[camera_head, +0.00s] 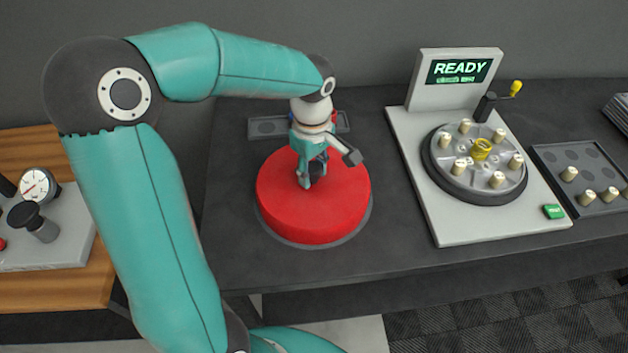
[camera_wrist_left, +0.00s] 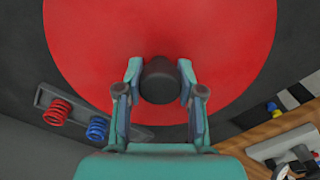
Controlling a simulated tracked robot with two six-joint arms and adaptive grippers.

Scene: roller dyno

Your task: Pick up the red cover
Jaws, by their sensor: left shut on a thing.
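The red cover (camera_head: 280,205) is a thick round disc lying over a grey round base (camera_head: 318,244) on the dark table. It fills most of the left wrist view (camera_wrist_left: 160,28). A dark round knob (camera_wrist_left: 160,82) stands on it. My left gripper (camera_head: 316,172) comes down from above and is shut on the knob, with one finger on each side of it in the left wrist view (camera_wrist_left: 160,78). Whether the cover is lifted off its base cannot be told. My right gripper is not in view.
A grey tray (camera_head: 266,126) with a red spring (camera_wrist_left: 58,111) and a blue spring (camera_wrist_left: 97,129) lies behind the cover. A white machine (camera_head: 420,150) with a READY screen stands right. A wooden table with a gauge (camera_head: 38,186) is left.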

